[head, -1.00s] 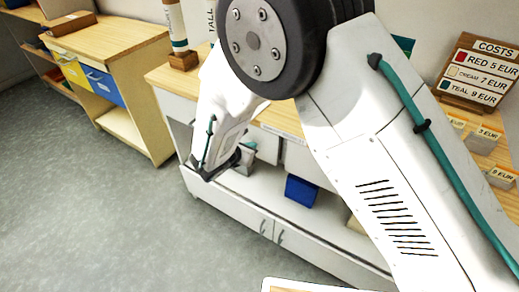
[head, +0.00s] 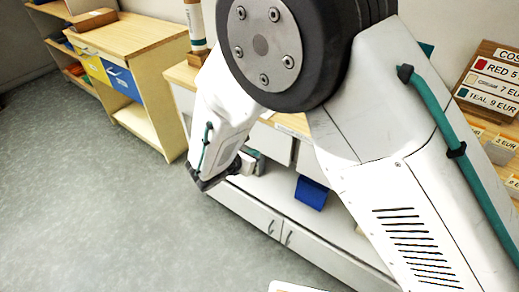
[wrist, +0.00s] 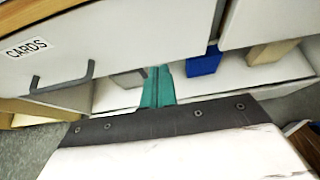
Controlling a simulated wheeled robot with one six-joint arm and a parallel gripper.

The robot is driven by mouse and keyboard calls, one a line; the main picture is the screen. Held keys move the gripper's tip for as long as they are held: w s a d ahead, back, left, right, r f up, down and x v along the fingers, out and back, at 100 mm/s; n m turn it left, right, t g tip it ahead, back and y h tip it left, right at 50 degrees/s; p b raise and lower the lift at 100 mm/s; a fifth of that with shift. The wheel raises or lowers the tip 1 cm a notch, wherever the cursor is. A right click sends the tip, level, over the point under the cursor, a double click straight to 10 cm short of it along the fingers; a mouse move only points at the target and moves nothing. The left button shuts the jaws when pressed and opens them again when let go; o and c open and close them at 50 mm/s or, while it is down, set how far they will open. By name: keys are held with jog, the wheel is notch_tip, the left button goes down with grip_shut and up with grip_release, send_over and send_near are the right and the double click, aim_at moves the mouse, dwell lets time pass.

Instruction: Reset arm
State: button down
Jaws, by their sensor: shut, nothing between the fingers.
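My arm fills the right and middle of the head view, folded at a large dark joint. My gripper (head: 255,162) hangs low in front of the white cabinet's open shelf and looks small there. In the wrist view its teal fingers (wrist: 158,88) are together, with nothing held between them. They point toward the shelf opening below the drawer labelled CARDS (wrist: 100,45). Part of the shelf is hidden behind my arm.
A blue box (head: 311,192) stands in the white cabinet (head: 258,216). It shows in the wrist view (wrist: 205,63) near a beige block (wrist: 272,50). A wooden cabinet (head: 150,40) stands at the left. A costs board (head: 492,80) stands at the right. Grey floor is clear at lower left.

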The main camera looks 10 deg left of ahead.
jog(key=v, duration=0.8)
jog(key=s+d+r+m+g+h, duration=0.1)
jog(key=s+d+r+m+g, duration=0.2)
jog(key=d+m, duration=0.4)
jog(key=s+d+r+m+g+h, duration=0.15)
jog(key=d+r+m+g, duration=0.3)
jog(key=d, duration=0.55)
jog(key=s+d+r+m+g, duration=0.3)
jog(key=d+r+m, duration=0.25)
jog(key=d, duration=0.25)
jog(key=s+d+r+m+y, duration=0.3)
jog(key=s+d+r+m, duration=0.2)
jog(key=d, duration=0.4)
jog(key=s+d+r+m+y, duration=0.4)
jog(key=s+d+r+m, duration=0.2)
jog(key=d+m, duration=0.3)
jog(key=shift+s+d+r+m+t, duration=0.2)
jog(key=shift+s+d+m+t, duration=0.15)
jog(key=shift+s, duration=0.5)
